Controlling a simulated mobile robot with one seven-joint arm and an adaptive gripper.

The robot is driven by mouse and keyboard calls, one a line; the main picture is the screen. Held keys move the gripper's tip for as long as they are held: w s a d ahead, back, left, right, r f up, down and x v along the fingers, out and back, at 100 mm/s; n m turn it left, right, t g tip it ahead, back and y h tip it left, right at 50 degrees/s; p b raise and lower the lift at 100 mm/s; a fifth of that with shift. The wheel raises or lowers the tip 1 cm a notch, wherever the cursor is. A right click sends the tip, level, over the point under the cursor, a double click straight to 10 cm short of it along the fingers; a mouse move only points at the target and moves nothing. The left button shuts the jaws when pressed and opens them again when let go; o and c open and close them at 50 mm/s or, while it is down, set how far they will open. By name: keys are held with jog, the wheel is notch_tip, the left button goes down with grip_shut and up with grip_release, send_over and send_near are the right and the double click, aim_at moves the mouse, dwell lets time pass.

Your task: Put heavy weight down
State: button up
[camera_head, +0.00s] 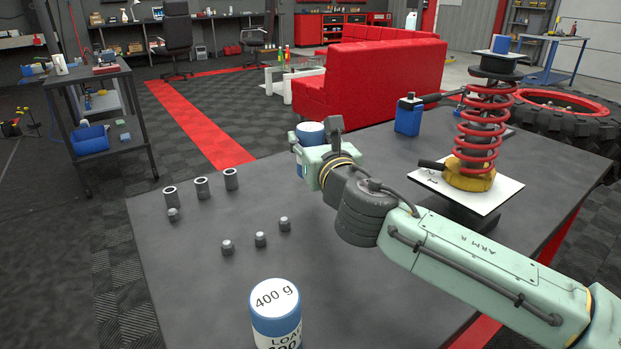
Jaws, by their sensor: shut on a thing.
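My gripper (313,131) is over the far part of the dark table (200,275), shut on a blue-topped cylinder (310,128). My gripper hides most of the cylinder, including any label. I cannot tell whether its base touches the table. Another blue and white cylinder (276,318) stands upright at the front of the table. Its top reads "400 g", and its side shows "LOAD" before the picture edge cuts it off. My gripper is apart from it.
Several small grey metal cylinders (202,188) stand on the table's left part. A red coil spring assembly (485,120), topped by a small blue and white piece (501,44), stands on a white plate (425,180). A blue container (408,118) is behind. The table's left front is clear.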

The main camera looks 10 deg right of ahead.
jog(key=shift+a+f+b, duration=0.1)
jog(key=shift+f+b, duration=0.2)
jog(key=shift+f, duration=2.4)
jog(key=shift+f, duration=0.25)
jog(key=o, duration=1.4)
jog(key=shift+r, duration=0.1)
